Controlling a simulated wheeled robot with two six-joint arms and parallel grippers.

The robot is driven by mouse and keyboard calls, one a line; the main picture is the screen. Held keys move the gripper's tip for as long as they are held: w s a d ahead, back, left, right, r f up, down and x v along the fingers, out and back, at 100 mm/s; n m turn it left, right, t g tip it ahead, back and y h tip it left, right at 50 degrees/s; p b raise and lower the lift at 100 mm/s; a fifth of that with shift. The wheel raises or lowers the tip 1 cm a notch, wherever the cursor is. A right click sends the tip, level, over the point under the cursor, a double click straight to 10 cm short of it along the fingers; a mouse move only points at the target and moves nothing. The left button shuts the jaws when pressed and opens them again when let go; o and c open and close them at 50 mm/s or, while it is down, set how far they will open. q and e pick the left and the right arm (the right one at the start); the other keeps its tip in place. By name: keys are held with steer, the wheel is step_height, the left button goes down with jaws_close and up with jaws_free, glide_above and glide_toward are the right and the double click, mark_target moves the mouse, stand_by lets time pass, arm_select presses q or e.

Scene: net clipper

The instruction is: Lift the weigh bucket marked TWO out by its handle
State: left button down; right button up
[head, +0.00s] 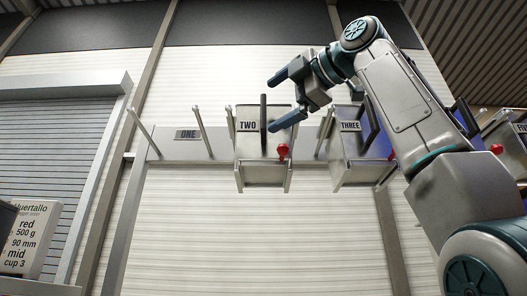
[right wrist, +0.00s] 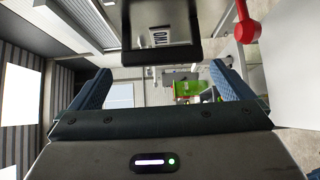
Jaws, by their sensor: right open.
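The weigh bucket marked TWO (head: 262,172) is a grey metal box on the wall rail, between two slanted arms. Its dark upright handle (head: 263,112) stands on its front, right of the label. In the right wrist view the handle (right wrist: 162,56) crosses as a dark bar just ahead of the fingers, roughly centred between them. A red knob (head: 282,151) sits at the bucket's lower right. My right gripper (head: 278,102) is open and empty, its fingers above and below in the head view, close to the handle. I cannot tell whether they touch. My left gripper is not in view.
Bucket THREE (head: 350,170) hangs to the right, partly behind my right arm. The place labelled ONE (head: 188,134) has bare slanted arms and no bucket. A printed sign (head: 30,238) stands at lower left. The wall below the buckets is clear.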

mark_target(262, 132)
steer(key=shift+b+x, duration=0.4)
steer(key=shift+x, duration=0.65)
steer(key=shift+w+a+f, duration=0.2)
steer(key=shift+w, duration=0.05)
steer(key=shift+p+x, duration=0.3)
steer(key=shift+x, duration=0.9)
steer(key=shift+d, duration=0.1)
steer(key=shift+c, duration=0.4)
steer(key=shift+r, duration=0.1)
steer(key=c, duration=1)
steer(key=shift+r, duration=0.1)
